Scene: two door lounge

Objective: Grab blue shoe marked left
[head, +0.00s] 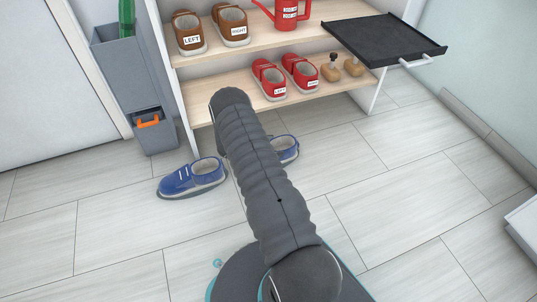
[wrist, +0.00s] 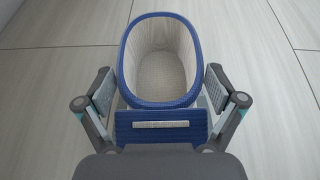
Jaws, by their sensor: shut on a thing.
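Two blue shoes show in the head view. One blue shoe (head: 193,178) lies on the floor at left, clear of my arm. The other blue shoe (head: 287,149) is partly hidden behind my arm. In the wrist view, my gripper (wrist: 160,89) has its fingers at both sides of a blue shoe (wrist: 160,122), shut on it. Its opening faces the camera and a pale label strip crosses it, too edge-on to read. This seems to be the shoe behind my arm; my gripper is hidden in the head view. I cannot read a left or right mark on either blue shoe.
A wooden shelf (head: 240,54) holds brown shoes (head: 190,33), red shoes (head: 269,79) and a red watering can (head: 287,14). A black tray (head: 385,39) juts out at right. A grey bin unit (head: 122,85) stands at left.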

